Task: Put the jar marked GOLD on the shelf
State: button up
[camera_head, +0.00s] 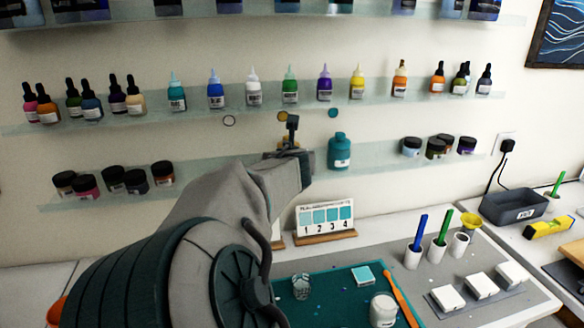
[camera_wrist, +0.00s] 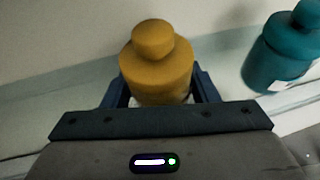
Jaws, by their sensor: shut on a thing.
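The gold jar (camera_wrist: 157,68), a mustard-coloured bottle with a rounded cap, sits between the two fingers of my gripper (camera_wrist: 160,92) in the wrist view. My gripper is shut on it; no label text is readable. In the head view, my gripper (camera_head: 288,150) is at the lower wall shelf (camera_head: 235,160) and mostly hides the jar. The jar is over or at the shelf; I cannot tell whether its base touches.
A teal bottle (camera_head: 339,152) stands on the shelf just right of my gripper and also shows in the wrist view (camera_wrist: 280,52). Gold (camera_head: 283,116) and teal (camera_head: 333,113) discs mark the wall above. Dark-lidded jars (camera_head: 162,173) stand further left.

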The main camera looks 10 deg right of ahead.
jog(key=shift+w+a, duration=0.1)
jog(key=shift+w, duration=0.05)
jog(key=shift+f, duration=0.15)
jog(key=o, duration=1.2)
jog(key=shift+r, duration=0.2)
jog(key=shift+p+v, duration=2.55)
jog(key=shift+v, duration=3.55)
